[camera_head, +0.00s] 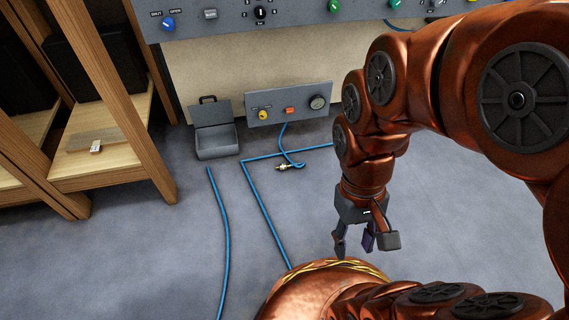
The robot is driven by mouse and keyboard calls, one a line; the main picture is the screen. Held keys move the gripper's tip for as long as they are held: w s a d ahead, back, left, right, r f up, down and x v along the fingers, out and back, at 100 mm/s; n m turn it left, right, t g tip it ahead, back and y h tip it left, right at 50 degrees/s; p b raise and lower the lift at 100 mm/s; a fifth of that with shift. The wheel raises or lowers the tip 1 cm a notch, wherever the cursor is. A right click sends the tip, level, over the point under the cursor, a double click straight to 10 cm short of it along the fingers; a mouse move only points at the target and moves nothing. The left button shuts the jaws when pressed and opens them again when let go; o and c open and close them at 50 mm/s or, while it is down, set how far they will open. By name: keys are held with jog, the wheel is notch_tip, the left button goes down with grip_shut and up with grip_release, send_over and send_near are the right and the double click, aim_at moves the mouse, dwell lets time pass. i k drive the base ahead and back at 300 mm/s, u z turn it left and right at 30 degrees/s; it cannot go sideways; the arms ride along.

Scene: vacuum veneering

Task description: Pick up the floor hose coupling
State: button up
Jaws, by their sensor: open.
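The floor hose coupling (283,167) is a small brass-coloured fitting lying on the grey floor, at the end of a short blue hose. The hose (287,149) comes down from the low grey panel and curls beside the coupling. My gripper (362,252) hangs from my copper-coloured arm, pointing down, to the right of the coupling and nearer the camera. Its dark fingers are apart and nothing shows between them. The coupling is fully in view, with clear floor between it and my gripper.
A low grey panel (272,113) with a yellow knob, a red switch and a gauge stands against the wall. An open grey box (217,146) is left of it. More blue hose (222,240) runs along the floor. Wooden shelves (110,165) stand at left.

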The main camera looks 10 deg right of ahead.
aim_at(282, 166)
jog(key=z, duration=1.05)
jog(key=i, duration=1.1)
jog(key=u, duration=2.4)
